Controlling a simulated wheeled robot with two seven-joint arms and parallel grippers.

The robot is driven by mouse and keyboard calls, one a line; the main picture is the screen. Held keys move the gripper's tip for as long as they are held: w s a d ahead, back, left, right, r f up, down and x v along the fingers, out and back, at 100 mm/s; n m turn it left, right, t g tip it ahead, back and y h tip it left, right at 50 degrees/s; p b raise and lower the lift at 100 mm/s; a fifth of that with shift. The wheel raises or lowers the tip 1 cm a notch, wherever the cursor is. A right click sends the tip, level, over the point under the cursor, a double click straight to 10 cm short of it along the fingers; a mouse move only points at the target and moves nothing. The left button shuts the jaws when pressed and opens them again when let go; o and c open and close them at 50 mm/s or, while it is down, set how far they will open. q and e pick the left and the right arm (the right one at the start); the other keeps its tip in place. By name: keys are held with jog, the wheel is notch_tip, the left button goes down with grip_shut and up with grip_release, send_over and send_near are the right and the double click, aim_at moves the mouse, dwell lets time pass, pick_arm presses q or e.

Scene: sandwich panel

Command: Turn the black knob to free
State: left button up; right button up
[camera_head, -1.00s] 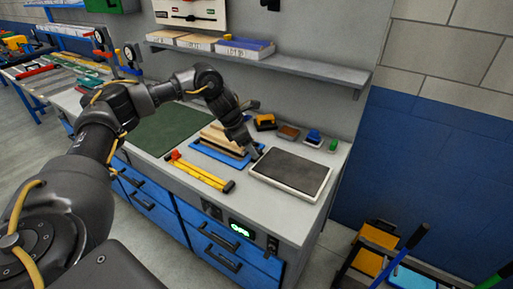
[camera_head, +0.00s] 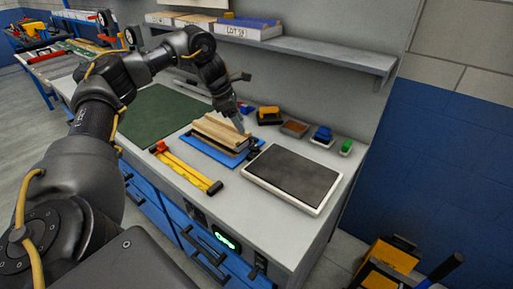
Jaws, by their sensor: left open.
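My left gripper (camera_head: 239,123) is open and reaches down at the right end of a stack of wooden strips (camera_head: 220,132). The stack lies on a blue plate (camera_head: 200,147) on the bench. Whether the fingers touch the stack I cannot tell. A black bar (camera_head: 240,76) shows behind my left arm near the wall, partly hidden by the arm. Small black fittings (camera_head: 260,263) sit on the bench front beside a green lit display (camera_head: 227,240). I cannot tell which black part is the knob, or its setting. My right gripper is not in view.
A framed dark pad (camera_head: 294,176) lies right of the stack. Yellow bars (camera_head: 188,170) lie in front, and a green mat (camera_head: 158,119) to the left. Small coloured items (camera_head: 268,115) line the back. A shelf (camera_head: 310,54) juts from the wall above.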

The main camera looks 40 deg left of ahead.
aim_at(254, 147)
pick_arm(q)
jog(key=p+x, duration=0.1)
jog(key=x, duration=0.9)
jog(key=shift+w+r, duration=0.1)
jog(key=shift+x, duration=0.75)
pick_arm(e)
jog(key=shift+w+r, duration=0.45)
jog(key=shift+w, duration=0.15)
pick_arm(q)
jog(key=shift+c, duration=0.4)
jog(key=c, duration=0.9)
